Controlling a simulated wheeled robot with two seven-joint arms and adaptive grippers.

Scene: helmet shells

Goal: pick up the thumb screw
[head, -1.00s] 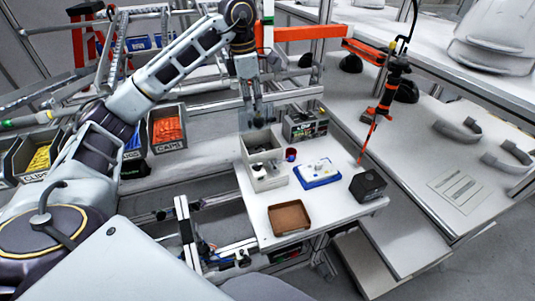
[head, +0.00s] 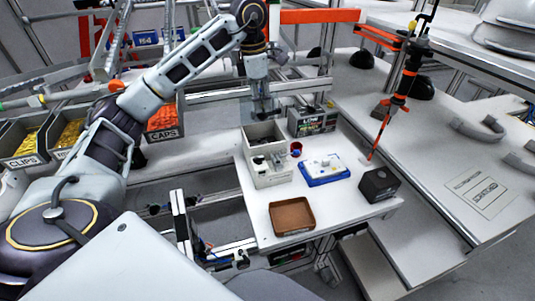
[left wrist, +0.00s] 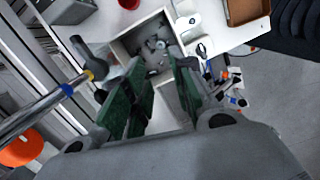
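A white two-part bin (head: 283,182) stands on the small white table, and it also shows in the left wrist view (left wrist: 119,46). Small grey metal parts (left wrist: 157,47) lie in its back compartment. They are too small and dim for me to tell which one is the thumb screw. My left gripper (head: 264,112) hangs just above and behind the bin. In the left wrist view its green-padded fingers (left wrist: 152,98) are apart, with nothing visibly held between them. My right gripper is not in view.
Beside the bin are a red cup (head: 296,148), a blue tray with white parts (head: 325,181) and a black box (head: 379,184). A brown tray (head: 292,216) lies in front. A grey device (head: 312,119) stands behind. An orange-black tool (head: 395,103) hangs at right.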

